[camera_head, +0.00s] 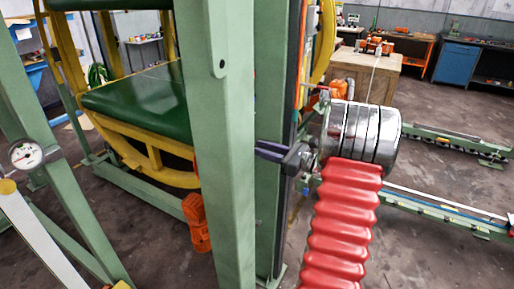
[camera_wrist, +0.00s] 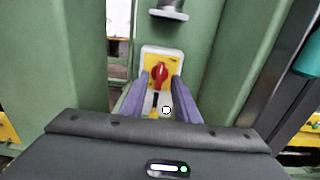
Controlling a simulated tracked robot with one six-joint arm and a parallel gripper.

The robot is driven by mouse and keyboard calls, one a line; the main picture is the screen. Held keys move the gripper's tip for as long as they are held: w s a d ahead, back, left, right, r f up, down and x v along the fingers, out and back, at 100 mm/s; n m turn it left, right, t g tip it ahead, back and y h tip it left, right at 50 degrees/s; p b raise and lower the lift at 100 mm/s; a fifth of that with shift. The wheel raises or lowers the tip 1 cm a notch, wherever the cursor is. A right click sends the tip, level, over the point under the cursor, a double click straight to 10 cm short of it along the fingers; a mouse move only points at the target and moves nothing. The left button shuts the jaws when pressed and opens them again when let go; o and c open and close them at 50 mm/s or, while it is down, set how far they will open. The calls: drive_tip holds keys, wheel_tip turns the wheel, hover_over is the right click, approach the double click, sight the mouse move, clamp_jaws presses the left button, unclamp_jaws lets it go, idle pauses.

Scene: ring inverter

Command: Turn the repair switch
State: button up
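The repair switch (camera_wrist: 159,74) is a red knob on a yellow plate (camera_wrist: 176,57) in a pale grey housing, mounted on a green surface. In the wrist view it is ahead of my gripper (camera_wrist: 161,83), between the two purple fingers. The fingers are apart, with a small gap showing on each side of the knob. I cannot tell whether the fingertips reach around the knob or stop short of it. In the head view my gripper (camera_head: 262,150) points left behind a green post, which hides the switch and the fingertips.
The green post (camera_head: 215,130) stands close in front of my gripper. Above the switch a round grey metal fitting (camera_wrist: 169,12) sticks out. Green walls flank the switch on both sides. A yellow frame with a green panel (camera_head: 140,103) is at left; a wooden box (camera_head: 366,78) is behind.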

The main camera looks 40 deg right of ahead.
drive_tip(key=shift+x, duration=1.05)
drive_tip(key=shift+c, duration=0.5)
clamp_jaws()
